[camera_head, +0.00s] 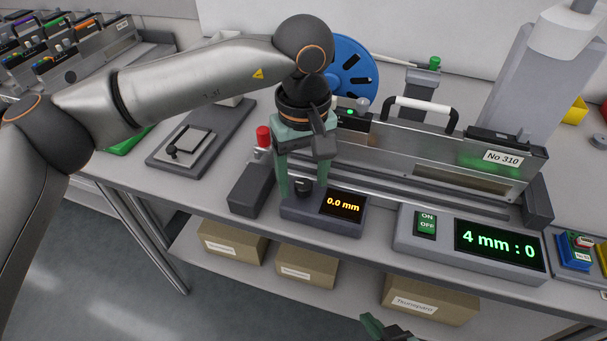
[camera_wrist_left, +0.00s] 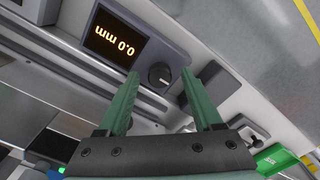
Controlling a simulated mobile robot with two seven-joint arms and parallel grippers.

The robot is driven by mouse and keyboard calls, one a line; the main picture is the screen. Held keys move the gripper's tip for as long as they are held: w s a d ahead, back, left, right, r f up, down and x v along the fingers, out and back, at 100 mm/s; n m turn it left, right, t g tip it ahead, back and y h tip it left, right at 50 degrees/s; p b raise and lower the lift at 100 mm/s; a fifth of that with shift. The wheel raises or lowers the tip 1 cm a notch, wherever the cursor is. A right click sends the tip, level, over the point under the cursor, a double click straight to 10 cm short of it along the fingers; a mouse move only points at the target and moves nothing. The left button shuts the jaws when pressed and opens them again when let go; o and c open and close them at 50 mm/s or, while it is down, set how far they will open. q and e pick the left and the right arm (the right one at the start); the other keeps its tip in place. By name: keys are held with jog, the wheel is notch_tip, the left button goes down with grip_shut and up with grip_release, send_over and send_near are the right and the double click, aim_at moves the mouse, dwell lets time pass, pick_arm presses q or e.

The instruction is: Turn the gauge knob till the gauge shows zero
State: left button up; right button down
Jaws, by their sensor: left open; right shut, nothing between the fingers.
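The gauge (camera_head: 325,222) is a small grey box on the bench, and its display (camera_head: 343,204) reads 0.0 mm in orange. The same reading shows upside down in the left wrist view (camera_wrist_left: 113,41). Its dark round knob (camera_wrist_left: 159,76) has a pale mark on it. My left gripper (camera_head: 302,193) is open and points down at the gauge. In the left wrist view its fingertips (camera_wrist_left: 160,73) are on either side of the knob, with visible gaps. My right gripper (camera_head: 385,327) is shut and empty at the bottom edge, partly cut off.
The feeder marked No 310 (camera_head: 503,157) stands behind the gauge. A grey box (camera_head: 425,246) with an ON/OFF switch and a green display reading 4 mm : 0 stands to the right. A red-topped post (camera_head: 263,137) is close left of my left gripper. Cardboard boxes (camera_head: 430,299) are below.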

aim_at(303, 184)
pick_arm(q)
notch_tip(303, 184, up, 12)
jog(key=p, duration=0.1)
jog(key=shift+r, duration=0.25)
jog(key=shift+f, duration=0.1)
dwell(0.4)
